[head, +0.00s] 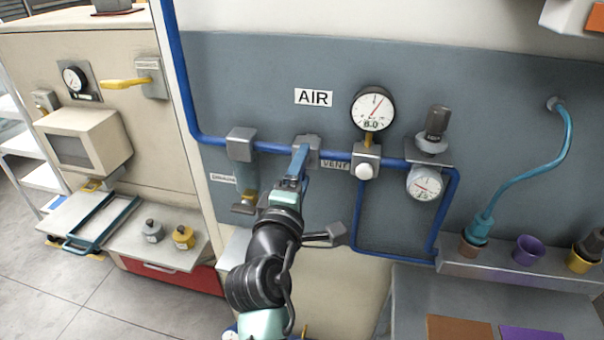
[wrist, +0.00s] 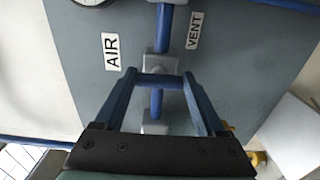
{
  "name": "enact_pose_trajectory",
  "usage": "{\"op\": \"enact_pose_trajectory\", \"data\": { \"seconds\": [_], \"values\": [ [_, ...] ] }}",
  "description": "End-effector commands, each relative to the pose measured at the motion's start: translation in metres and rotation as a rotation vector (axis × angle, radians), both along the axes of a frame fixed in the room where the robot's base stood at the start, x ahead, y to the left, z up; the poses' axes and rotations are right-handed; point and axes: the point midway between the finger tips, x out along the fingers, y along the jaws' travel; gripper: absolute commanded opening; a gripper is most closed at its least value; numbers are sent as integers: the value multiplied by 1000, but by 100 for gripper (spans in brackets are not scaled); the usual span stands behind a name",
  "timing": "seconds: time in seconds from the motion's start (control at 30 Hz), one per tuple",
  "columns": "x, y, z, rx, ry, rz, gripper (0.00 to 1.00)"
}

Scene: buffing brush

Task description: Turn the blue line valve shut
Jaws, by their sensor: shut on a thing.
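The blue air line (head: 270,147) runs across the grey panel beside the AIR label (head: 314,97). Its grey valve body (head: 309,141) is just behind my fingertips, and also shows in the wrist view (wrist: 160,62). My gripper (head: 298,163) reaches up to this valve. In the wrist view, my blue fingers (wrist: 159,84) stand on either side of a blue valve handle (wrist: 160,80) and are shut on it. The handle appears to lie crosswise to the pipe. In the head view my fingers mostly hide it.
A round gauge (head: 373,110) stands above a block with a white knob (head: 364,171), right of the valve. A regulator (head: 432,143) with a smaller gauge is farther right. A VENT label (head: 335,164) is close to my fingers.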

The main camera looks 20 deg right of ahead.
Motion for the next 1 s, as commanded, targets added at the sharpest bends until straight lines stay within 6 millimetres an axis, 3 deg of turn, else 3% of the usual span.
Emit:
{"op": "enact_pose_trajectory", "data": {
  "seconds": [0.47, 0.5, 0.6, 1.0],
  "values": [
    [0, 0, -1, 15, -5, 0, 17],
    [0, 0, -1, 15, -5, 0, 80],
    [0, 0, -1, 13, -5, 0, 98],
    [-7, 5, -1, 10, -5, 0, 100]
  ]
}}
